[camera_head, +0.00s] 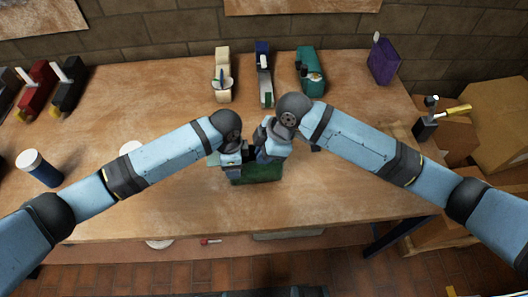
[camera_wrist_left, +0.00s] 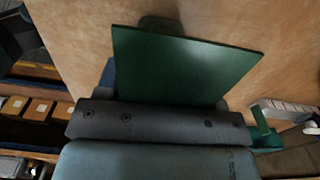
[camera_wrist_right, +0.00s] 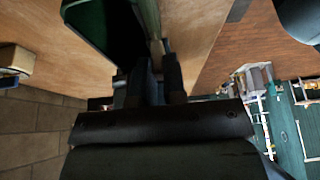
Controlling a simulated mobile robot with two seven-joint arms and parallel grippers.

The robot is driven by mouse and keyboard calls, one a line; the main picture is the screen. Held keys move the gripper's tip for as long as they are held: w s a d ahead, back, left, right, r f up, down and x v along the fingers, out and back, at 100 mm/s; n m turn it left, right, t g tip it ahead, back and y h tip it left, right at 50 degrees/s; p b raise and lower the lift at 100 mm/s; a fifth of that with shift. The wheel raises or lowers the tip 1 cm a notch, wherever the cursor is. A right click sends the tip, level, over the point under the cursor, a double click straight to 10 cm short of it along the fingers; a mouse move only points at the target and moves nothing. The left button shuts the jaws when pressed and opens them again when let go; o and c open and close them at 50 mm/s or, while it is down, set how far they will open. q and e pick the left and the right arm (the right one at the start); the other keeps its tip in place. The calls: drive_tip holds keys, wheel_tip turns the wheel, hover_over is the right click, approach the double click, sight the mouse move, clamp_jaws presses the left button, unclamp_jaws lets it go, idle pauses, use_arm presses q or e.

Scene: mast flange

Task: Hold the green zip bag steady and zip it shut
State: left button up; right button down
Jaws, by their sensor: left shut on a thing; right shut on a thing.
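The green zip bag (camera_head: 258,174) stands at the middle of the table's front part, partly hidden by my grippers. In the left wrist view its flat dark green side (camera_wrist_left: 180,68) rises beyond the gripper. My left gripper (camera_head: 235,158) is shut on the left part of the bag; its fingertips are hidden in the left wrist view. My right gripper (camera_head: 265,148) is at the bag's top. In the right wrist view its fingers (camera_wrist_right: 150,75) are shut on a small pale piece at the bag's top edge, apparently the zip pull. How far the zip is closed cannot be seen.
Cream (camera_head: 223,75), blue (camera_head: 263,75) and teal (camera_head: 310,72) items stand along the back of the wooden table (camera_head: 130,100), with a purple one (camera_head: 383,60) at right. A blue jar (camera_head: 40,170) stands at left. A dark holder with a yellow-handled tool (camera_head: 428,125) is at right.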

drive_tip(key=d, duration=0.4)
drive_tip(key=shift+w, duration=0.15)
drive_tip(key=c, duration=1.2)
unclamp_jaws()
drive_tip(key=shift+o, duration=0.2)
drive_tip(key=v, duration=1.2)
drive_tip(key=shift+a+r, duration=0.1)
